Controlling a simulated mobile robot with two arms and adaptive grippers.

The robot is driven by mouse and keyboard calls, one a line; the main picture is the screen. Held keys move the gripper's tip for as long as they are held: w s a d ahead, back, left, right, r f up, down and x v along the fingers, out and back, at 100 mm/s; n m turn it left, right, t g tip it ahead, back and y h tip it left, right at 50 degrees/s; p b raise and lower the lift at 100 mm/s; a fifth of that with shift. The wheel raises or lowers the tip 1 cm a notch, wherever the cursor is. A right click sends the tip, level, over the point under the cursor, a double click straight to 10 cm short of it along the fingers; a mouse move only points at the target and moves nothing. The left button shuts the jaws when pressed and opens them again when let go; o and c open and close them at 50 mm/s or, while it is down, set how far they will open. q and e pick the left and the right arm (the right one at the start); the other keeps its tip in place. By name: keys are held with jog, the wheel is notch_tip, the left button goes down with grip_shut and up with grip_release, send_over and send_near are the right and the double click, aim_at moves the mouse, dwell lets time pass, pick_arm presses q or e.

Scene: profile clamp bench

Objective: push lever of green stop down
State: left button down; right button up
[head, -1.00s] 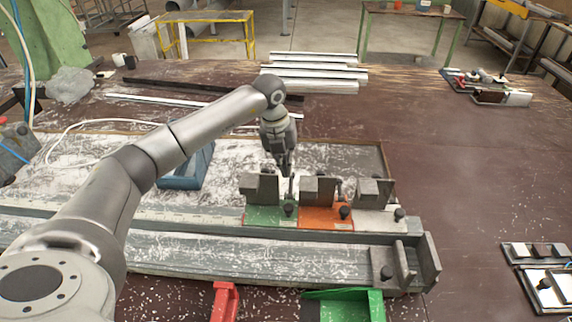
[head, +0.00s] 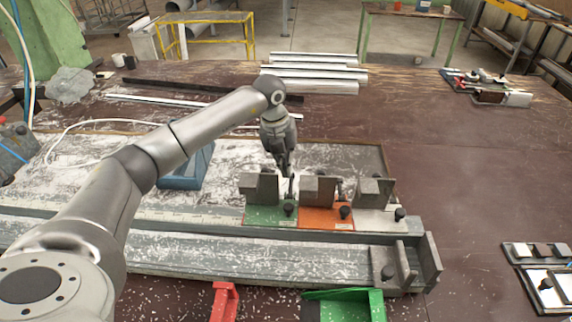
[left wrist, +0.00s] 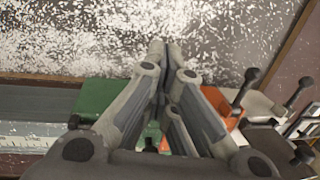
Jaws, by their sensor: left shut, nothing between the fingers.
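The green stop (head: 262,215) is the leftmost of three stops in a row on the rail, with a grey block and a dark round knob on it. Its upright lever (head: 291,187) stands just right of the block. My left gripper (head: 288,172) is shut and empty, pointing down at the top of that lever; I cannot tell whether they touch. In the left wrist view my left gripper (left wrist: 165,50) covers much of the green stop (left wrist: 103,97), and its lever is hidden behind the fingers. My right gripper is out of view.
The orange stop (head: 322,218) stands close on the right, then a grey stop (head: 376,220), each with a lever. An end plate (head: 430,262) closes the rail. A blue block (head: 187,168) lies behind left.

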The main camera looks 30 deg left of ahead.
pick_arm(q)
jog(key=shift+w+a+f+b, duration=0.1)
jog(key=shift+w+f+b, duration=0.15)
jog(key=shift+f+b, duration=0.1)
dwell(0.7)
dwell(0.5)
notch_tip(320, 180, up, 12)
jog(key=s+a, duration=0.1)
jog(key=shift+s+a, duration=0.2)
jog(key=shift+s, duration=0.1)
jog(key=shift+f, duration=0.1)
dwell(0.4)
